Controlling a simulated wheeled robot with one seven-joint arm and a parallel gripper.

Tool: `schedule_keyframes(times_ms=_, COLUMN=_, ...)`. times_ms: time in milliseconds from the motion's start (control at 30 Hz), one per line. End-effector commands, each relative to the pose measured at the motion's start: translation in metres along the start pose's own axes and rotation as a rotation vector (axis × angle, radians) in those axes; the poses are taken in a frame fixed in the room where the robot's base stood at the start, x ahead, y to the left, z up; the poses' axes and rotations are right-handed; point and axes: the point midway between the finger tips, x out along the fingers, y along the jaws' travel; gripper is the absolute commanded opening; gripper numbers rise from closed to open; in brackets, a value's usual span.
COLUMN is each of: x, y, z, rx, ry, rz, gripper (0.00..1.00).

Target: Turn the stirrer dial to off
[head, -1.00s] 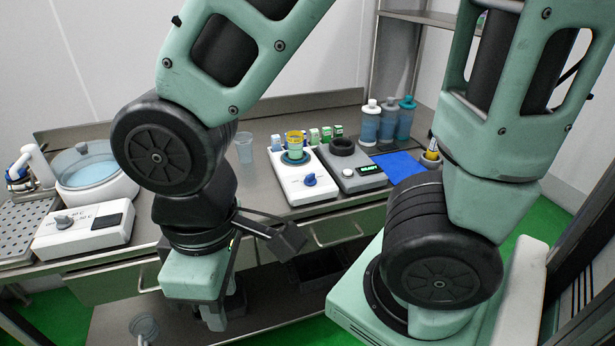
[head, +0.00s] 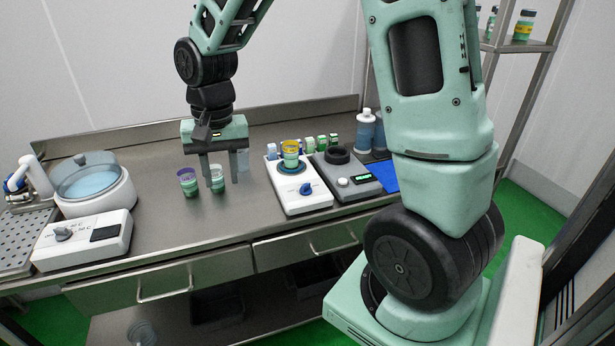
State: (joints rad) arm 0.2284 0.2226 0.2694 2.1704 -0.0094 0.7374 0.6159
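The stirrer (head: 300,204) is a white unit near the middle of the bench, with a blue dial (head: 306,189) on its front. Its marked setting is too small to read. A yellow-rimmed cup with green contents (head: 290,155) stands on its round top. My gripper (head: 219,181) points down over the bench to the left of the stirrer, apart from the dial. Its two fingers are spread. A cup with green contents (head: 218,178) shows between the fingers, with no clear grip on it.
A purple-rimmed cup (head: 188,182) stands left of my gripper. The bench front is clear.

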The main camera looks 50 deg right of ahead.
Motion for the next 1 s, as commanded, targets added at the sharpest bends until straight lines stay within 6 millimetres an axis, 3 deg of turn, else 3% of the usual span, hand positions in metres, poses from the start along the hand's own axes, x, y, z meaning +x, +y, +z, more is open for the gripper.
schedule_keyframes(times_ms=33, x=-0.003, y=0.026, z=-0.036, rx=0.16, ry=0.003, rz=0.003, gripper=0.34)
schedule_keyframes(times_ms=100, x=-0.005, y=0.064, z=-0.076, rx=0.363, ry=0.01, rz=0.009, gripper=0.34)
schedule_keyframes(times_ms=200, x=-0.004, y=0.121, z=-0.12, rx=0.622, ry=0.02, rz=0.02, gripper=0.34)
schedule_keyframes(times_ms=300, x=-0.004, y=0.172, z=-0.147, rx=0.821, ry=0.029, rz=0.03, gripper=0.34)
schedule_keyframes(times_ms=400, x=-0.003, y=0.206, z=-0.161, rx=0.952, ry=0.035, rz=0.037, gripper=0.34)
schedule_keyframes(times_ms=500, x=-0.001, y=0.223, z=-0.167, rx=1.013, ry=0.039, rz=0.041, gripper=0.34)
schedule_keyframes(times_ms=667, x=0.011, y=0.227, z=-0.168, rx=1.027, ry=0.038, rz=0.044, gripper=0.34)
schedule_keyframes(times_ms=1000, x=0.076, y=0.23, z=-0.167, rx=1.023, ry=0.034, rz=0.045, gripper=0.34)
